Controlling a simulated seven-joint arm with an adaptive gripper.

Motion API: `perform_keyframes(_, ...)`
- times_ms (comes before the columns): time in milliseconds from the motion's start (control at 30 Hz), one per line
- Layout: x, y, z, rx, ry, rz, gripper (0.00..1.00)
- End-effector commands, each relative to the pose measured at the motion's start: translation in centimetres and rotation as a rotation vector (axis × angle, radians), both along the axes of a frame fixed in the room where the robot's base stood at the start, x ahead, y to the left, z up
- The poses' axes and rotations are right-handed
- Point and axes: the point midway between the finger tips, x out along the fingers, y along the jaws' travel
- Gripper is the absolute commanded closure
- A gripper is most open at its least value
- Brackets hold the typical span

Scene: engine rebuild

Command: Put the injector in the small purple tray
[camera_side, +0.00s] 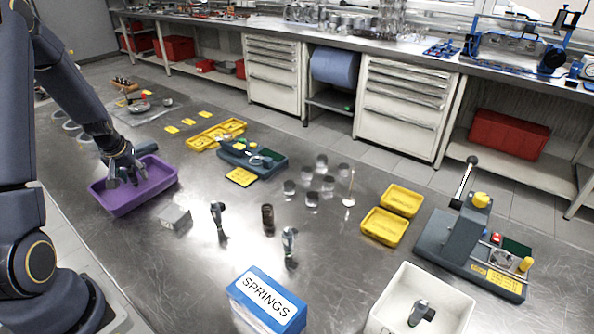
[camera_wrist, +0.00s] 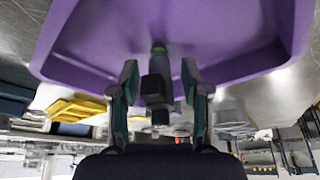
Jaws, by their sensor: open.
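The small purple tray (camera_side: 112,206) lies at the left of the metal bench in the side view, and its wall and floor fill the top of the wrist view (camera_wrist: 90,35). My gripper (camera_side: 128,180) is low over the tray, with its fingers at or inside the rim. In the wrist view my gripper (camera_wrist: 160,80) is open, one finger on each side. A dark injector (camera_wrist: 157,88) with a green ring shows between the fingers, apart from them, its end over the tray. I cannot tell whether it rests on the tray floor.
A grey block (camera_side: 175,218) sits just right of the tray. Several small upright parts, one dark (camera_side: 219,222) and one metallic (camera_side: 290,246), stand mid-bench.

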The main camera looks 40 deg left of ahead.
Motion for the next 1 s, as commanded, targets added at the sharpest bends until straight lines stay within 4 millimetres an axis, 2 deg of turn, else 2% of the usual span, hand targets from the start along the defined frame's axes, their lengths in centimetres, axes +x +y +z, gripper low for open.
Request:
perform_keyframes(167, 0.0, 0.0, 0.2, 0.001, -0.001, 0.0, 0.53)
perform_keyframes(267, -0.1, -0.2, 1.2, 0.002, -0.001, -0.001, 0.53)
perform_keyframes(600, -1.8, -2.4, 8.0, 0.004, -0.004, -0.001, 0.53)
perform_keyframes(733, -2.4, -3.1, 10.0, 0.003, -0.003, -0.001, 0.53)
perform_keyframes(867, -2.6, -3.7, 11.2, 0.001, -0.003, -0.004, 0.53)
perform_keyframes(967, -1.8, -5.7, 12.8, 0.002, -0.014, -0.054, 0.53)
perform_keyframes(1000, -1.3, -7.4, 13.7, 0.001, -0.022, -0.096, 0.53)
